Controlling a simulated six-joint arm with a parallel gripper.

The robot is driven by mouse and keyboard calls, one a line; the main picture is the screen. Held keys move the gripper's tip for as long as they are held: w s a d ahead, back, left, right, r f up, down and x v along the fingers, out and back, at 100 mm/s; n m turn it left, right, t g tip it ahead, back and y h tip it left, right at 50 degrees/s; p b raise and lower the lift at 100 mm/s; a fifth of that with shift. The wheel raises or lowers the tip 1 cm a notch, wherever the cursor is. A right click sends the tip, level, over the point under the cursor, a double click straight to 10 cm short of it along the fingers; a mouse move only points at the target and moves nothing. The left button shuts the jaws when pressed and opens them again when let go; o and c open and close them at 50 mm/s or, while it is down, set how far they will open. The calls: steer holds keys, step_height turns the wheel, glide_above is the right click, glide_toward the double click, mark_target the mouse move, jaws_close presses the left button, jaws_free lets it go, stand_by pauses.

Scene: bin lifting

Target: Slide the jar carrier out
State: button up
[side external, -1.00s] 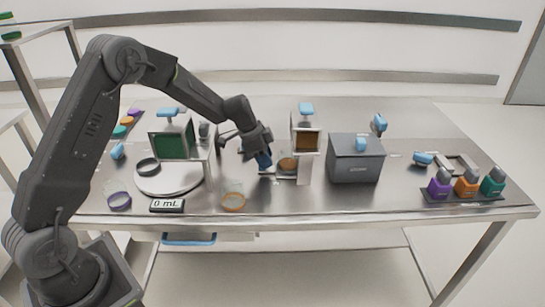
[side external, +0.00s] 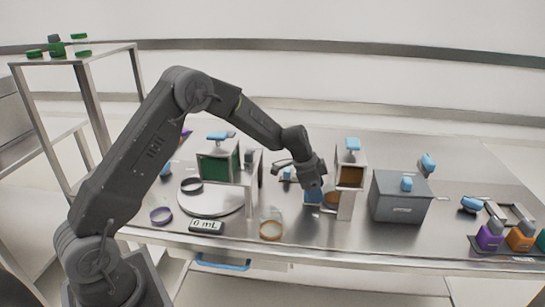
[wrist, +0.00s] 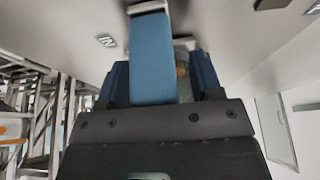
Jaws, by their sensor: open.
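My gripper (side external: 313,182) is at mid-table, pointing down, left of a pale stand with a brown-orange front panel (side external: 351,177). A blue block (side external: 313,196) shows just under its fingers, beside a round orange-brown thing (side external: 332,198) low at the stand. In the wrist view, a long blue bar (wrist: 152,60) lies between the open gripper fingers (wrist: 160,80); I cannot tell if they touch it. I cannot tell for certain which thing is the jar carrier. A dark tray (side external: 500,249) at the far right holds purple (side external: 489,238) and orange jars (side external: 519,239), partly cut off.
A grey lidded box (side external: 401,200) stands right of the stand. A green-fronted stand (side external: 220,167) and a round white plate (side external: 213,203) are to the left.

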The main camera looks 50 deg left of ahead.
steer(key=w+d+v, duration=0.1)
steer(key=v, duration=1.2)
steer(key=s+d+r+n+y, duration=0.1)
steer(key=s+d+r+n, duration=0.1)
steer(key=s+r, duration=0.3)
steer(key=s+d+r+n+t+y, duration=0.1)
steer(key=s+d+r+n, duration=0.2)
steer(key=s, duration=1.1)
steer(key=shift+d+r, duration=0.8)
steer(key=shift+r, duration=0.4)
steer(key=shift+s, duration=0.2)
